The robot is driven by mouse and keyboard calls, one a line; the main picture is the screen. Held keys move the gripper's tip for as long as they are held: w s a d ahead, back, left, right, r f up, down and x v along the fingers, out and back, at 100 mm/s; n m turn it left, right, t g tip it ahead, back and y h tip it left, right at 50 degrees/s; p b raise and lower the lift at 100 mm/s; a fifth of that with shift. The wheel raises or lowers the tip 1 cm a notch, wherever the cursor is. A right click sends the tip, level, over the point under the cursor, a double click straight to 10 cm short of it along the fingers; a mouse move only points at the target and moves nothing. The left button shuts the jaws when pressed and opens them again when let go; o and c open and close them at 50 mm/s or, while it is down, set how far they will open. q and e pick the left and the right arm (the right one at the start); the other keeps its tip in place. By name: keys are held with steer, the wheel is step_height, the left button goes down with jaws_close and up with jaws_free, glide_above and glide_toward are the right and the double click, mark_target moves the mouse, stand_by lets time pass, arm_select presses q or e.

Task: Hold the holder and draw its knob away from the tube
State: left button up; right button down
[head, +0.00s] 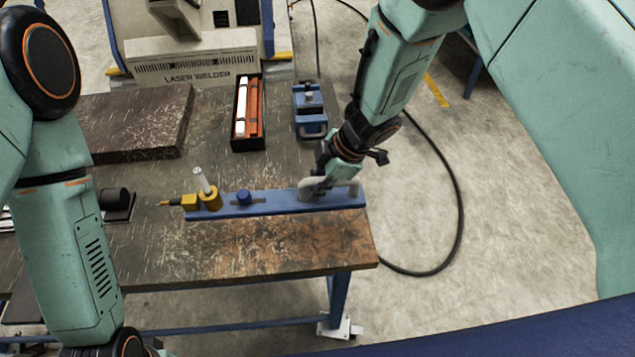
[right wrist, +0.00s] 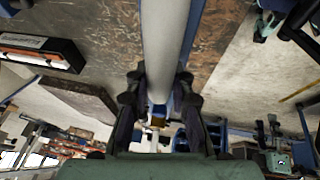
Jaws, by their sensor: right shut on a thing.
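A long blue bar (head: 275,203), the holder, lies along the front part of the table. At its left end a yellow socket (head: 211,199) has a pale tube (head: 202,180) standing in it, slightly tilted. A yellow block with a thin stem (head: 188,202) sits just left of the socket. A blue knob (head: 243,197) is on the bar right of the tube. My right gripper (head: 320,182) is at the bar's right end, shut on a pale grey handle (head: 352,187). The handle runs between its fingers in the right wrist view (right wrist: 165,40). My left gripper is out of view.
Behind the bar are a black tray (head: 236,142) with orange and white sticks and a blue vise-like fixture (head: 310,112). A dark slab (head: 130,122) and a black cylinder (head: 114,199) are at left. The table's front strip is clear.

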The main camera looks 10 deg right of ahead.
mark_target(318, 206)
steer(key=shift+s+f+b, duration=0.1)
steer(key=shift+f+b, duration=2.5)
steer(key=shift+f, duration=1.35)
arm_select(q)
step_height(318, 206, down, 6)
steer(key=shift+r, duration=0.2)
arm_select(e)
steer(key=shift+s+f, duration=0.1)
steer(key=shift+f, duration=0.2)
arm_select(q)
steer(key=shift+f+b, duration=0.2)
steer(key=shift+b, duration=0.15)
arm_select(e)
steer(key=shift+f, duration=0.45)
